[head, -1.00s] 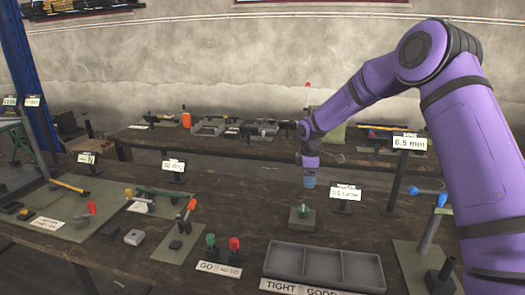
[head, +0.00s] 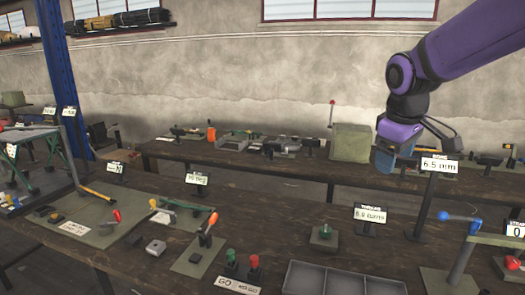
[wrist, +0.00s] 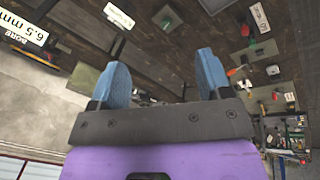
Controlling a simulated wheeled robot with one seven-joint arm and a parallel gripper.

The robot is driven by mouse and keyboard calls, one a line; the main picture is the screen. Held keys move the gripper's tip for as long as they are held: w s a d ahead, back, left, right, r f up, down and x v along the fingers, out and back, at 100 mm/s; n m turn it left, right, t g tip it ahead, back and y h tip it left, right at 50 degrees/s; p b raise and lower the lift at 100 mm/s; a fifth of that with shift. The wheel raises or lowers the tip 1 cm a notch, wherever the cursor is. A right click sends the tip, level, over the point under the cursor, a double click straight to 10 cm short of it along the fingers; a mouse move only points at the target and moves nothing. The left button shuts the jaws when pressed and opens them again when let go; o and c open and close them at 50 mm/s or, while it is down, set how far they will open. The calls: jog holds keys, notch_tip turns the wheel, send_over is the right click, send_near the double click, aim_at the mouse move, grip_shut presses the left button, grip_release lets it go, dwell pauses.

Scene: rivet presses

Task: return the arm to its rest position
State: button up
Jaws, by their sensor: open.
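My purple arm (head: 475,45) reaches in from the upper right of the head view. My gripper (head: 388,165) hangs at the right, raised above the bench and left of the 6.5 mm sign. In the wrist view, its two blue fingers (wrist: 164,78) stand well apart with nothing between them. The gripper is open and empty. In the head view the arm covers part of the back wall and the back table.
A 6.5 mm sign (head: 440,165) on a post stands close beside the gripper. Below are a grey divided tray (head: 345,278), a green button block (head: 324,237) and a blue-handled press (head: 459,217). A back table (head: 200,155) carries several tools.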

jog(key=s+d+m+t+y, duration=0.1)
jog(key=s+m, duration=0.6)
jog(key=s, duration=1.5)
jog(key=shift+s+d+r+t, duration=0.2)
jog(key=shift+d+r+t, duration=0.2)
jog(key=shift+d+t, duration=0.25)
dwell(1.0)
